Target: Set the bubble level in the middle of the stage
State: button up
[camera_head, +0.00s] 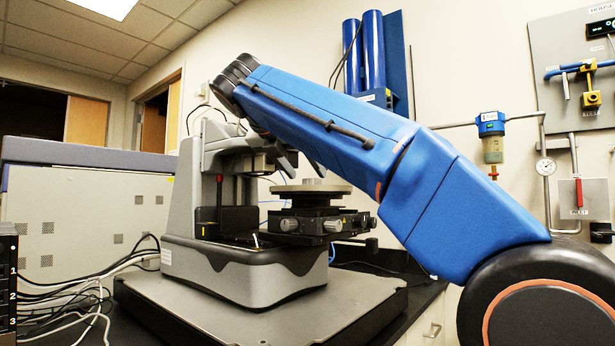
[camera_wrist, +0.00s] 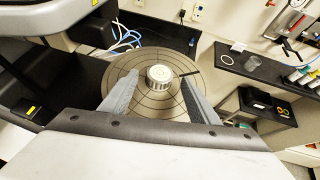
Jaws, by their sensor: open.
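The bubble level (camera_wrist: 159,75) is a small round silver piece with a pale top. It stands on the round stage (camera_wrist: 133,103), close to the middle of its ring markings in the wrist view. In the head view the bubble level (camera_head: 312,181) shows as a low grey piece on top of the stage (camera_head: 311,190). My gripper (camera_wrist: 154,88) is open, with one finger on each side of the bubble level. I see a gap between the level and each finger. In the head view my arm hides part of the gripper.
The profiler's grey body (camera_head: 195,170) rises behind and left of the stage. Its base stands on a grey slab (camera_head: 190,305). A dark shelf with bottles (camera_wrist: 268,69) lies right in the wrist view. Blue and white cables (camera_wrist: 125,35) run behind the stage.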

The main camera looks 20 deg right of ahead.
jog(key=v, duration=0.9)
jog(key=shift+r, duration=0.15)
